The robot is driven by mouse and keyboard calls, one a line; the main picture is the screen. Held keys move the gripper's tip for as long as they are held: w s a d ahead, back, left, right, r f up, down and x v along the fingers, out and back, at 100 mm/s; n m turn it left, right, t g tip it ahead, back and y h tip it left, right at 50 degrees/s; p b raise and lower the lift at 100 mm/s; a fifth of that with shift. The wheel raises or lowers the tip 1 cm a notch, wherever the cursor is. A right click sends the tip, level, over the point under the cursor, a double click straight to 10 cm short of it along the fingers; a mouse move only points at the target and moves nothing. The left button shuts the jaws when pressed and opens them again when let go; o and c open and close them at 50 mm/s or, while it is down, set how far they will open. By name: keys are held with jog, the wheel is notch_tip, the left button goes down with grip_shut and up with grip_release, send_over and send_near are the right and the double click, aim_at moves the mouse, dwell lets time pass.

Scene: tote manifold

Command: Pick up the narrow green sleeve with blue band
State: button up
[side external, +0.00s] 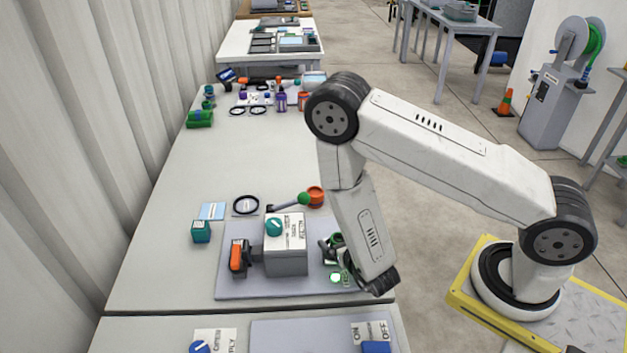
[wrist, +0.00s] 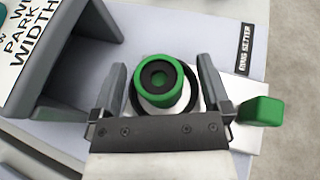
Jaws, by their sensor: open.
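In the wrist view, my gripper (wrist: 162,82) is open, with one grey finger on each side of a round green part (wrist: 160,68). The part is seen from above, with a green rim and a dark hollow centre. A gap shows between it and the fingers. No blue band shows on it from this angle, so I cannot tell whether it is the narrow green sleeve. In the side external view, my gripper (side external: 334,246) is low beside the grey block, and my arm partly hides it.
A grey block fixture (side external: 286,258) with a teal knob stands left of my gripper on a grey plate (side external: 232,286). A green tab (wrist: 262,111) sits beside the right finger, near a "RING SETTER" label (wrist: 246,50). The bench middle (side external: 230,160) is clear.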

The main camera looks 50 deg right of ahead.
aim_at(339, 237)
grip_shut()
jog(key=shift+r, duration=0.15)
dwell(0.4)
jog(key=shift+r, duration=4.85)
jog(key=shift+w, duration=0.1)
